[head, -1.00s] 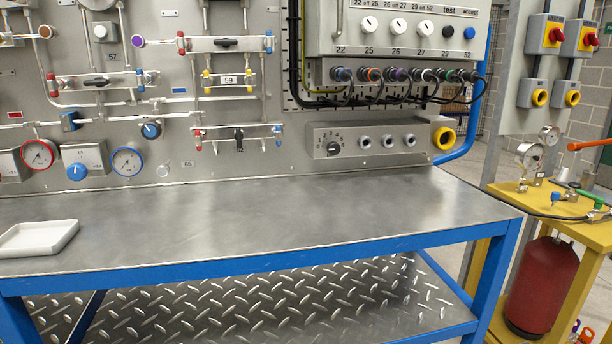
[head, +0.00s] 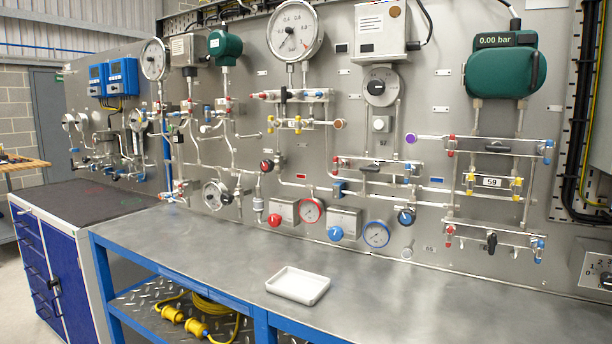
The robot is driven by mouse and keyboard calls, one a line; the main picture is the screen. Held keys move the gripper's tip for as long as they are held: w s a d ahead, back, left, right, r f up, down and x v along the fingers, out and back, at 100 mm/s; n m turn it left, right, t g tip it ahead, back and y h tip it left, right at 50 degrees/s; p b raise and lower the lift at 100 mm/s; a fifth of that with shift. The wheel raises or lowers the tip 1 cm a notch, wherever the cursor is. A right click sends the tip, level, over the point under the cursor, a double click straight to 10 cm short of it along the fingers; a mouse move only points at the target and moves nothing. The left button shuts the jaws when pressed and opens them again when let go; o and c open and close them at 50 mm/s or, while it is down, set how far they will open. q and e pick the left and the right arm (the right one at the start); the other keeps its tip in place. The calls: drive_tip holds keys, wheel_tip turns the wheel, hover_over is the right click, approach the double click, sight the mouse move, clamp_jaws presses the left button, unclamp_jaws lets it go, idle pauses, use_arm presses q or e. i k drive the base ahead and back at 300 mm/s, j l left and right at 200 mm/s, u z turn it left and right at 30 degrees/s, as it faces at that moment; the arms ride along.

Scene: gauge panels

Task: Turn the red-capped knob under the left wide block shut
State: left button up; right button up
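A round dark knob with a red cap (head: 267,165) sits on the panel, below the left end of a wide metal block (head: 290,95) with a dark handle in its middle. Lower down, a separate plain red knob (head: 275,220) is on the front of a grey box, beside a red-rimmed dial (head: 311,210). Another wide block (head: 378,165) is to the right, with a blue-capped knob (head: 405,217) below its right end. The red-capped knob is too small to tell its turn position. Neither of my grippers is in view.
A steel-topped bench with a blue frame (head: 420,290) runs along the panel. A white tray (head: 297,285) lies near its front edge. A blue drawer cabinet (head: 60,260) stands at the left. Pipes and gauges surround the knobs.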

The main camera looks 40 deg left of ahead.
sight(266, 166)
drive_tip(key=u, duration=1.35)
